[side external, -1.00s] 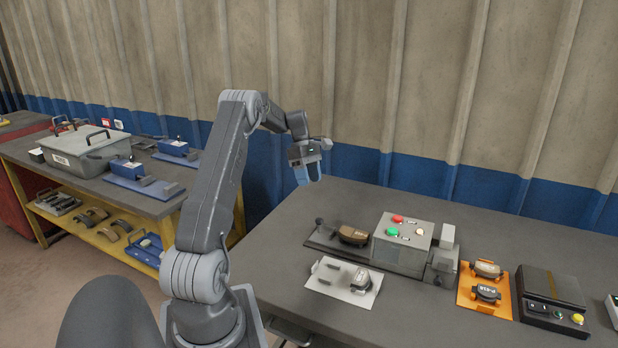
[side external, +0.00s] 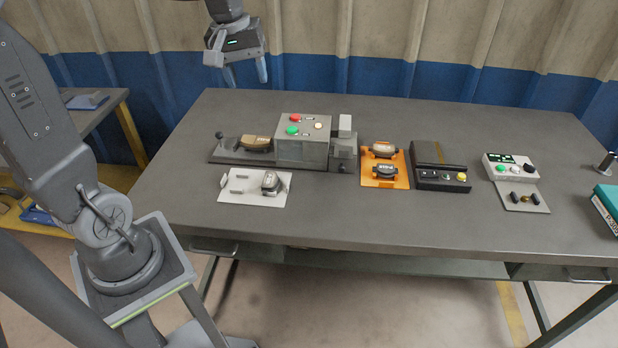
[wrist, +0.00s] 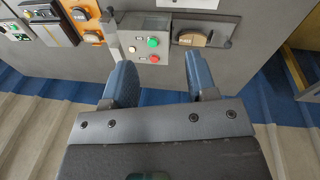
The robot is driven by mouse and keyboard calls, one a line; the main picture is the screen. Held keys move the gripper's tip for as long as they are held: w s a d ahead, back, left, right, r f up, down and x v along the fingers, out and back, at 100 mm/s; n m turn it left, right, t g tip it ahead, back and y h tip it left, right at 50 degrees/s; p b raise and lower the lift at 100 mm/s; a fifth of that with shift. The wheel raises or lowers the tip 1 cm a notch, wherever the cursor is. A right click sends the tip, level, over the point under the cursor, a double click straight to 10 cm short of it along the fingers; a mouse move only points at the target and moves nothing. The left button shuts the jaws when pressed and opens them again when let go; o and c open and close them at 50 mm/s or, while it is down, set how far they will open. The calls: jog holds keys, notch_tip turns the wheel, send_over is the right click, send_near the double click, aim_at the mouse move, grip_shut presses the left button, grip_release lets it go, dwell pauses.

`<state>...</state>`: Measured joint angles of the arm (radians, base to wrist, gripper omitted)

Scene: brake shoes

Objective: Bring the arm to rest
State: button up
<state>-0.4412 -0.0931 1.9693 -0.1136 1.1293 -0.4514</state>
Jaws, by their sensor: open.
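My gripper (side external: 247,85) hangs at the top of the side view, in the air beyond the back left of the workbench (side external: 330,215). Its two blue fingers point down, are spread apart, and have nothing between them. In the wrist view my gripper (wrist: 158,62) also shows an empty gap between its fingers, with the button box behind them. It touches nothing that I can see. The upper part of my arm runs out of the side view at the top left.
On the bench stand a grey button box (side external: 302,152) with a brown brake shoe (side external: 256,142) beside it, a white plate (side external: 250,190), an orange tray (side external: 369,181) with two shoes, a black device (side external: 440,179) and a white control box (side external: 511,169). The front of the bench is clear.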

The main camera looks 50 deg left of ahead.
jog(key=s+d+f+m+t, duration=0.1)
jog(key=s+d+m+t, duration=0.2)
jog(key=s+d+m, duration=0.7)
jog(key=s+d, duration=0.3)
jog(key=shift+d+f+m+t, duration=0.15)
jog(key=shift+f+m+t, duration=0.15)
jog(key=shift+m, duration=0.1)
